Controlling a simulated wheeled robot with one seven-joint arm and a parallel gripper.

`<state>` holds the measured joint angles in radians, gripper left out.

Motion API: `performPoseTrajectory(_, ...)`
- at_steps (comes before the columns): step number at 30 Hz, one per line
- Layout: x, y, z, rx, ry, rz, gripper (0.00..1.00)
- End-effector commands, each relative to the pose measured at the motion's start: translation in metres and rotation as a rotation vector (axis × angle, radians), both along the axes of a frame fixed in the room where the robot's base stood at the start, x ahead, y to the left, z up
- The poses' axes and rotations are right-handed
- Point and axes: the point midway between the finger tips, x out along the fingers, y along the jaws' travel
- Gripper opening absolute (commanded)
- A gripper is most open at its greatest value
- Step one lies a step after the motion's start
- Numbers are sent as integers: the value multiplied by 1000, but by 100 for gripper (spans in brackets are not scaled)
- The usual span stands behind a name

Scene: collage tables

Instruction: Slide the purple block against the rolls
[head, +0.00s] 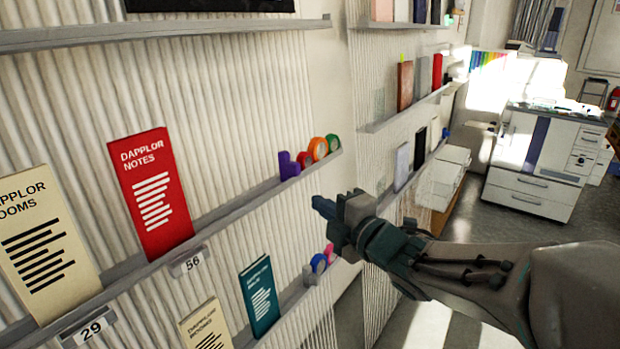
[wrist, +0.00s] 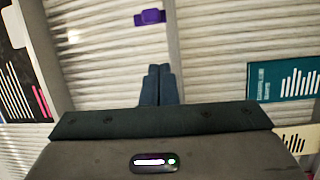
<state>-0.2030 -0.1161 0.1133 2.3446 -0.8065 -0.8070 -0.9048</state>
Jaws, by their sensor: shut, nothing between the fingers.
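The purple block (head: 287,166) stands on the upper shelf ledge near its right end, left of the rolls. The rolls stand in a row there: a red roll (head: 304,160), an orange roll (head: 318,149) and a green roll (head: 333,142). From this angle I cannot tell whether the block touches the red roll. My gripper (head: 320,204) is shut and empty, in front of and below the ledge, apart from the block. In the wrist view the purple block (wrist: 150,17) is at the top, beyond my shut fingertips (wrist: 157,68); the rolls are out of that view.
A red notes book (head: 150,193) and a cream book (head: 42,243) stand left on the same ledge (head: 235,204). A lower ledge holds a teal book (head: 260,296) and several more rolls, including a blue one (head: 318,263). A white cabinet (head: 535,155) stands far right.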

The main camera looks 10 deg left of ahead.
Motion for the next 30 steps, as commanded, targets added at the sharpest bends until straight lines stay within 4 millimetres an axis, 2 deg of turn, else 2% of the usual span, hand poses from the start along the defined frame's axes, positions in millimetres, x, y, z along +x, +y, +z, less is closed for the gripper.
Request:
performPoseTrajectory(4,-6,14,3,-3,-53,67,0)
performPoseTrajectory(8,-1,23,5,-4,-60,76,0)
performPoseTrajectory(24,51,94,6,-2,-57,73,0)
performPoseTrajectory(30,77,83,6,-2,-57,68,0)
